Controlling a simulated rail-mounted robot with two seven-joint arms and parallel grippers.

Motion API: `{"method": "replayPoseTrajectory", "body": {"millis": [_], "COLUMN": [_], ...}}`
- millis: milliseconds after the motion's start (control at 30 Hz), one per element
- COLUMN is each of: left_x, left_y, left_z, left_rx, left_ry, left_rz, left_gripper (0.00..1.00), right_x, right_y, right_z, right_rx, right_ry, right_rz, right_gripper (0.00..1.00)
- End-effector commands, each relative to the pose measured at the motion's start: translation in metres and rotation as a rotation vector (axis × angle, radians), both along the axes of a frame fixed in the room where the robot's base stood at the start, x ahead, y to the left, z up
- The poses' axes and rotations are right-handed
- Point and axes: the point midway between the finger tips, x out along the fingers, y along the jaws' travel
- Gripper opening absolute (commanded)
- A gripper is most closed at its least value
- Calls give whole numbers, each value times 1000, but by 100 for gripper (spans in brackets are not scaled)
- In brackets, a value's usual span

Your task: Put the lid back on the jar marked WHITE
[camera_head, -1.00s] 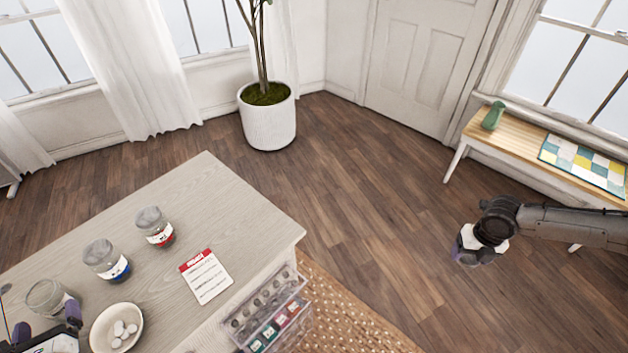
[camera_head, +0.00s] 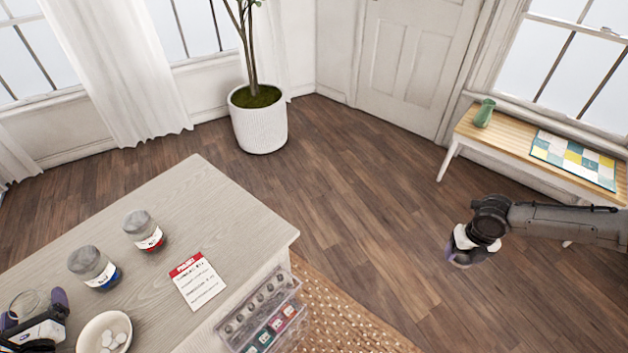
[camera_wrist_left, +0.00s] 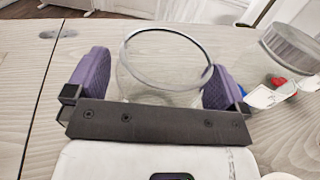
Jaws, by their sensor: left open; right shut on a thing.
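An open clear glass jar (camera_head: 25,300) stands at the left of the cabinet top, with no lid on it; I cannot read its label. In the left wrist view its round rim (camera_wrist_left: 167,60) shows between the purple fingers. My left gripper (camera_head: 34,309) is open, with one finger on each side of this jar; whether they touch it is unclear. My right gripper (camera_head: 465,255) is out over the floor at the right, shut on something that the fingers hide. No loose lid shows on the cabinet top.
Two lidded jars stand further along the top, one with a blue label (camera_head: 95,268) and one with a red label (camera_head: 143,230). A white bowl (camera_head: 88,335) with pale discs sits near the left gripper. A red-headed card (camera_head: 198,281) lies right. A drawer unit (camera_head: 262,312) sticks out in front.

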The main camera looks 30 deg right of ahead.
Motion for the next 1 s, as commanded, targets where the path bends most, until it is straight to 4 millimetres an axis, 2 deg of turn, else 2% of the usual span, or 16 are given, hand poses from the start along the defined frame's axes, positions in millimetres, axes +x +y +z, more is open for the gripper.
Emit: {"method": "replayPoseTrajectory", "body": {"millis": [333,900,1000], "left_x": [0,0,0], "left_y": [0,0,0], "left_z": [0,1,1], "left_rx": [0,0,0], "left_ry": [0,-1,-1], "left_rz": [-1,0,0], "left_gripper": [100,45,43], "right_x": [0,0,0], "right_y": [0,0,0], "right_z": [0,0,0], "right_rx": [0,0,0], "right_ry": [0,0,0], "right_rz": [0,0,0], "right_gripper": [46,46,46]}}
